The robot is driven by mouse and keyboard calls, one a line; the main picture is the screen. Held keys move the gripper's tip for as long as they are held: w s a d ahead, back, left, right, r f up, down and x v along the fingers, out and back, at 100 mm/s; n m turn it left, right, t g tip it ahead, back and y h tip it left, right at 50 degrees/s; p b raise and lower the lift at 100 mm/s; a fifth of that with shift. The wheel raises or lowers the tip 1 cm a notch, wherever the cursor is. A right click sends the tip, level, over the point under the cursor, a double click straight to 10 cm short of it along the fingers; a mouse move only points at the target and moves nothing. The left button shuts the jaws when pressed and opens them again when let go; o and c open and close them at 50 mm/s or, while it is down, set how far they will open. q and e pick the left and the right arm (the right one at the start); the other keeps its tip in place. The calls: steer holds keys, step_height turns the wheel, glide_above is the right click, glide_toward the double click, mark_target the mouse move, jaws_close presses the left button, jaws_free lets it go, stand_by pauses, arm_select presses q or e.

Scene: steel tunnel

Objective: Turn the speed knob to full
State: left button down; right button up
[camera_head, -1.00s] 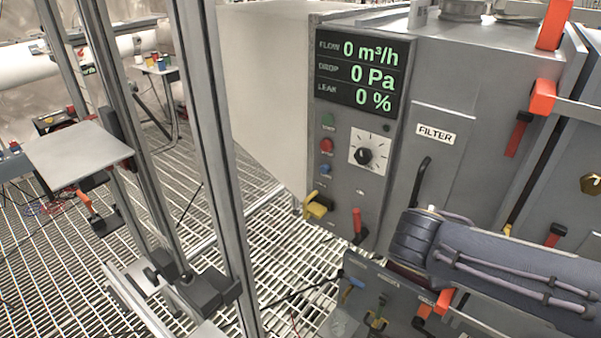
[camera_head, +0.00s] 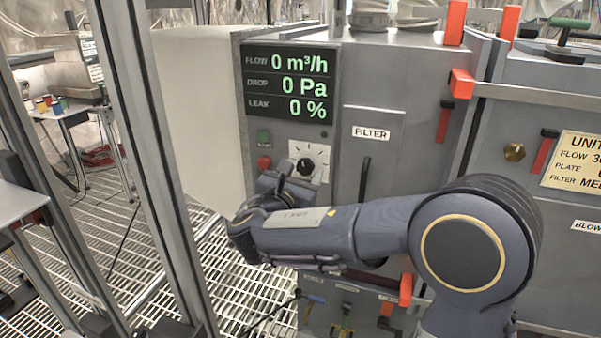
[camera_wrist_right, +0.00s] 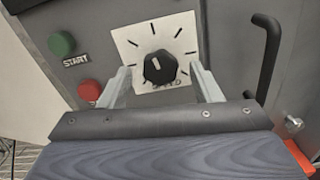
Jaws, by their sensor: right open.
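The speed knob (camera_head: 305,168) is a black round knob on a white dial plate with black tick marks, on the grey panel below the display. In the right wrist view, the knob (camera_wrist_right: 160,68) carries a white mark pointing up and slightly left. My right gripper (camera_wrist_right: 161,72) is open, with one finger on each side of the knob in that view; I cannot tell how far its tips are from the dial. In the head view my right arm reaches in from the right, and its wrist covers the panel below the dial. My left gripper is out of view.
The display (camera_head: 290,85) reads flow 0 m³/h, drop 0 Pa, leak 0 %. A green START button (camera_wrist_right: 62,43) and a red button (camera_wrist_right: 90,92) sit left of the dial. A black handle (camera_wrist_right: 267,55) stands to its right. A metal post (camera_head: 150,150) rises at left.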

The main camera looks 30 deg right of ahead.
steer(key=shift+w+d, duration=0.2)
steer(key=c, duration=1)
steer(key=shift+f, duration=0.1)
